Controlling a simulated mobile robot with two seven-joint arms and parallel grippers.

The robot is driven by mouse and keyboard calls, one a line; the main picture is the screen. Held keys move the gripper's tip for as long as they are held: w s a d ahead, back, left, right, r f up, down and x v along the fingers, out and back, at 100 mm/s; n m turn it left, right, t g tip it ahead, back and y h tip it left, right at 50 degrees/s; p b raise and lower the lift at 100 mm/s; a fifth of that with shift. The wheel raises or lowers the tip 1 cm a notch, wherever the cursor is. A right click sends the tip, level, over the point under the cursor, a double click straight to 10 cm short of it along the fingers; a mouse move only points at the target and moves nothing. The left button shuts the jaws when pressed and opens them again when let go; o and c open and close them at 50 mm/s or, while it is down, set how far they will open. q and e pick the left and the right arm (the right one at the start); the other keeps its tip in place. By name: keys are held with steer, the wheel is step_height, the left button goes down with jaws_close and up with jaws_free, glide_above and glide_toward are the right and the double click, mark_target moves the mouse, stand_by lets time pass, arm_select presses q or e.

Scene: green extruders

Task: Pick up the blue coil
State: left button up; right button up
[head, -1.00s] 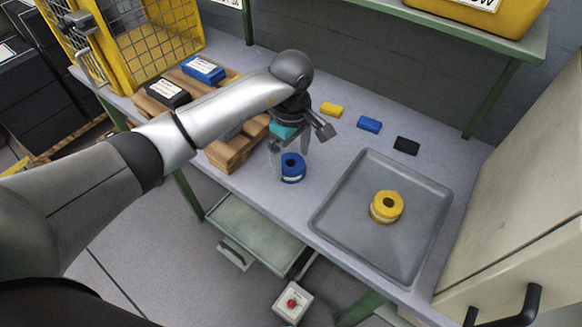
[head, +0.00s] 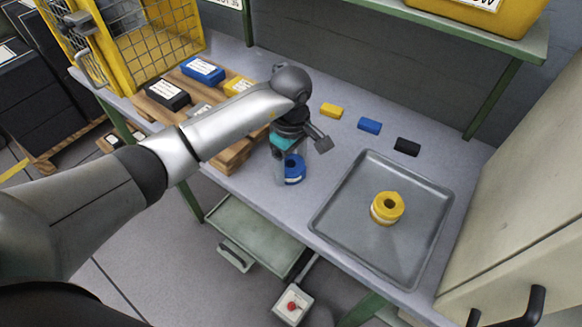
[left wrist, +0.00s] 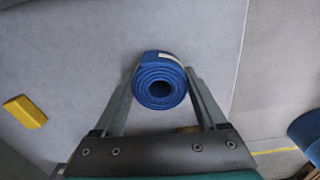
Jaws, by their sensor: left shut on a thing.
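The blue coil (head: 295,172) stands on the grey table near its front edge, left of the grey tray. In the left wrist view the coil (left wrist: 160,88) is a rolled blue ring with a dark hole and a pale label at its rim. My left gripper (head: 289,163) comes down over the coil and is shut on it, one finger on each side. Its fingers also show on both sides of the coil in the left wrist view (left wrist: 161,80). In the head view the gripper hides part of the coil. My right gripper is not in view.
A grey tray (head: 332,212) holds a yellow coil (head: 387,208). Yellow (head: 331,110), blue (head: 369,126) and black (head: 407,147) blocks lie behind. Wooden pallets (head: 232,157) and a yellow cage (head: 150,45) stand left. A shelf (head: 470,30) overhangs the back.

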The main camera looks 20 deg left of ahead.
arm_select(q)
steer(key=c, duration=0.4)
steer(key=shift+r, duration=0.1)
